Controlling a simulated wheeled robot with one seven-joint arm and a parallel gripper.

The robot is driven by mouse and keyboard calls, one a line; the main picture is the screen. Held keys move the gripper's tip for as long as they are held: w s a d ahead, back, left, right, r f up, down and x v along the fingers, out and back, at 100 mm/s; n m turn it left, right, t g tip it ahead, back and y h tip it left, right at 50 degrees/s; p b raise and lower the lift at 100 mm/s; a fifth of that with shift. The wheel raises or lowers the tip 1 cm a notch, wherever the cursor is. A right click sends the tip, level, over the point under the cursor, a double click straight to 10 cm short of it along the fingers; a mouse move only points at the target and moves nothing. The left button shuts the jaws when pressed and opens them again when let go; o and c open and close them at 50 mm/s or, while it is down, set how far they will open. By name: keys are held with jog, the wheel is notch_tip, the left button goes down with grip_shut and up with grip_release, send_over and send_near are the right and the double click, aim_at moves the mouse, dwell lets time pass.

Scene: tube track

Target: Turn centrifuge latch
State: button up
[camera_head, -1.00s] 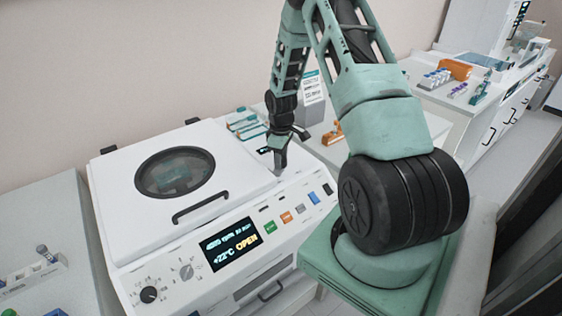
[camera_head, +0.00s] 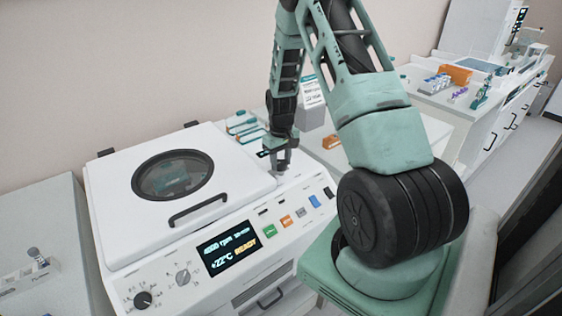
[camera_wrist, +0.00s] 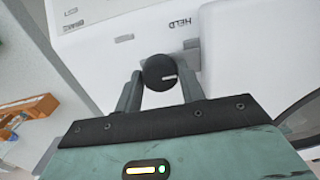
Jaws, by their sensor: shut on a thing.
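The white centrifuge (camera_head: 290,207) stands at the left with its lid (camera_head: 130,215) down. Its display (camera_head: 227,247) reads READY. The latch is a round black knob (camera_wrist: 159,72) with a white mark, seen in the wrist view beside the printed word HELD. My gripper (camera_head: 280,166) is at the right rear of the centrifuge top, pointing down. In the wrist view my gripper's two fingers (camera_wrist: 159,88) are on either side of the knob, shut on it.
The lid handle (camera_head: 198,209) is left of my gripper. A rack with orange parts (camera_head: 332,141) stands behind to the right, and it shows at the left of the wrist view. A bench with racks (camera_head: 437,82) is farther right. A grey bench (camera_head: 40,240) is at the left.

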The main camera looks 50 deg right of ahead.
aim_at(281, 162)
dwell(0.3)
jog(key=o, duration=1)
notch_tip(281, 162, up, 18)
jog(key=b, duration=0.3)
jog(key=shift+f+b, duration=0.25)
jog(key=shift+b, duration=0.15)
